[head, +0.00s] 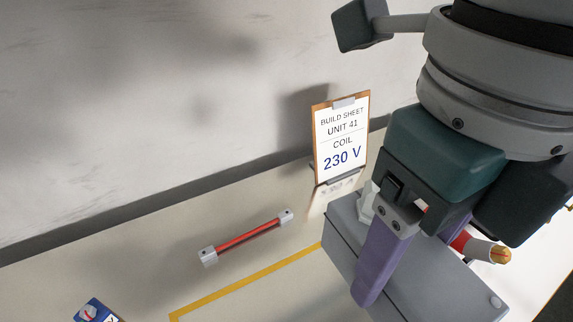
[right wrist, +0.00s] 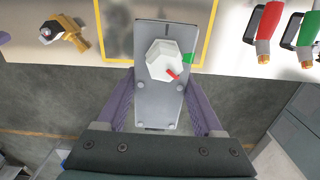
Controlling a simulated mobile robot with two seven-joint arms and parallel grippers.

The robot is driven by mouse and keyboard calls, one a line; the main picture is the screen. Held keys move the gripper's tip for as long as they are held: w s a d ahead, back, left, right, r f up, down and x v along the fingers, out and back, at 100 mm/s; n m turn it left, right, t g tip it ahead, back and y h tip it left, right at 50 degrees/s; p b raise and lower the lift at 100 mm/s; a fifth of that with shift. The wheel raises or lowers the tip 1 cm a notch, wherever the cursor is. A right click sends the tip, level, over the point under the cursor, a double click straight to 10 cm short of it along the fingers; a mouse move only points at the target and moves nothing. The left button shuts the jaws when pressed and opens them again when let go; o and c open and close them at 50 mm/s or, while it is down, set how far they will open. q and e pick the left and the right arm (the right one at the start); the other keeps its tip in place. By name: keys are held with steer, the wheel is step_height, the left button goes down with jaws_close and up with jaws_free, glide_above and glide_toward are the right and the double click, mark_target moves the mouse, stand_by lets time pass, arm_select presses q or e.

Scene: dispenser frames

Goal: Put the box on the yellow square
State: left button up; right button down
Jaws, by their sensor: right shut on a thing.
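The box (head: 450,285) is a long grey case. In the right wrist view the box (right wrist: 157,100) carries a white six-sided knob with a red pointer, and a green mark sits beside it. My right gripper (head: 383,262) has its purple fingers shut on the box's sides; it also shows in the right wrist view (right wrist: 160,92). The yellow square (head: 245,283) is an outline on the pale worktop. In the right wrist view the box's far end overlaps the yellow square (right wrist: 208,38), and its near end extends past the worktop edge. I cannot tell its height above the surface.
A clipboard (head: 342,138) reading "COIL 230 V" stands by the back wall. A red bar with grey ends (head: 245,237) and a blue item (head: 95,311) lie left. Red-handled (right wrist: 266,30) and green-handled (right wrist: 310,28) tools and a yellow item (right wrist: 75,38) flank the square.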

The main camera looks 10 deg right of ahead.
steer(key=shift+w+a+f+m+b, duration=0.15)
steer(key=shift+a+f+m+b, duration=0.35)
steer(key=shift+f+m+b, duration=3.75)
steer(key=shift+w+a+f+m+b, duration=0.15)
steer(key=shift+a+f+m+b, duration=1.05)
steer(key=shift+f, duration=5.4)
steer(key=shift+w+d+f+m+b, duration=0.15)
steer(key=shift+f+m+b, duration=3.5)
steer(key=shift+f, duration=1.75)
